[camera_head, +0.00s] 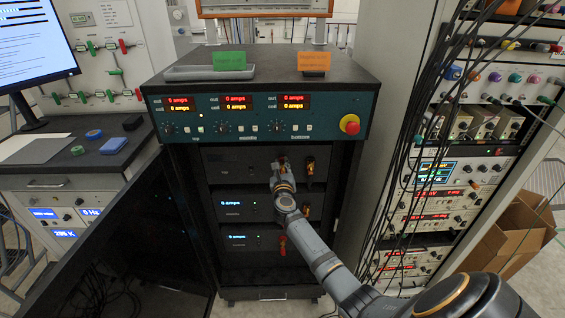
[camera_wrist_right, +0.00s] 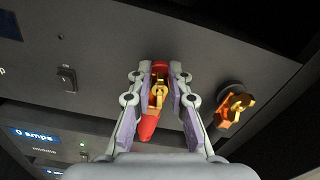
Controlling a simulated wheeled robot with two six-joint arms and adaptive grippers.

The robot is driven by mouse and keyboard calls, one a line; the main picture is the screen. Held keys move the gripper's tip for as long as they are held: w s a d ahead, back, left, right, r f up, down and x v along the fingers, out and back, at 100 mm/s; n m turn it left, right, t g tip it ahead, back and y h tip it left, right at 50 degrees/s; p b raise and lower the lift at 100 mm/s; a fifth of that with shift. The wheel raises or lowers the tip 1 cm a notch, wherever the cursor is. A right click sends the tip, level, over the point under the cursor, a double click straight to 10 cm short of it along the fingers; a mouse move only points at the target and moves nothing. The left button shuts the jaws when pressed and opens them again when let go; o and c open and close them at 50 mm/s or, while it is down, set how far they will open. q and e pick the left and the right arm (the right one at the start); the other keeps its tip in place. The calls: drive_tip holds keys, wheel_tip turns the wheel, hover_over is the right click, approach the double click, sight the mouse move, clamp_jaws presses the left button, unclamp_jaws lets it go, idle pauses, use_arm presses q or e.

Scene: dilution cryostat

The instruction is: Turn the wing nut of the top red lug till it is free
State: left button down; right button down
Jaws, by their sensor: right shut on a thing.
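The top red lug (camera_wrist_right: 149,128) is on the dark top panel, with a brass wing nut (camera_wrist_right: 157,96) on it, between the fingers of my right gripper (camera_wrist_right: 158,76) in the right wrist view. The right gripper is shut on the wing nut, one finger on each side. In the head view, my right gripper (camera_head: 281,170) reaches the top panel and hides most of the lug and nut. My left gripper is not in view.
A second brass wing nut (camera_wrist_right: 235,105) on a dark post sits close to the right of my gripper. A lower red lug (camera_head: 283,246) hangs on the bottom panel. An open cabinet door (camera_head: 95,235) stands at left. Cables (camera_head: 405,150) hang at the right rack.

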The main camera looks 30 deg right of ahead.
drive_tip(key=n+p, duration=0.2)
drive_tip(key=n, duration=0.1)
drive_tip(key=shift+a+n, duration=0.2)
drive_tip(key=shift+n, duration=0.1)
wheel_tip(320, 180, down, 3)
drive_tip(key=n+p, duration=0.4)
drive_tip(key=n, duration=0.7)
drive_tip(key=n+p, duration=0.5)
drive_tip(key=n, duration=0.7)
drive_tip(key=shift+d+r+n, duration=0.1)
drive_tip(key=shift+r+n, duration=0.1)
drive_tip(key=shift+n, duration=0.1)
drive_tip(key=n, duration=0.2)
drive_tip(key=shift+d+n+p, duration=0.15)
drive_tip(key=shift+n+p, duration=0.15)
drive_tip(key=shift+p, duration=0.1)
drive_tip(key=shift+n, duration=0.5)
drive_tip(key=shift+r, duration=0.1)
drive_tip(key=c, duration=1.3)
unclamp_jaws()
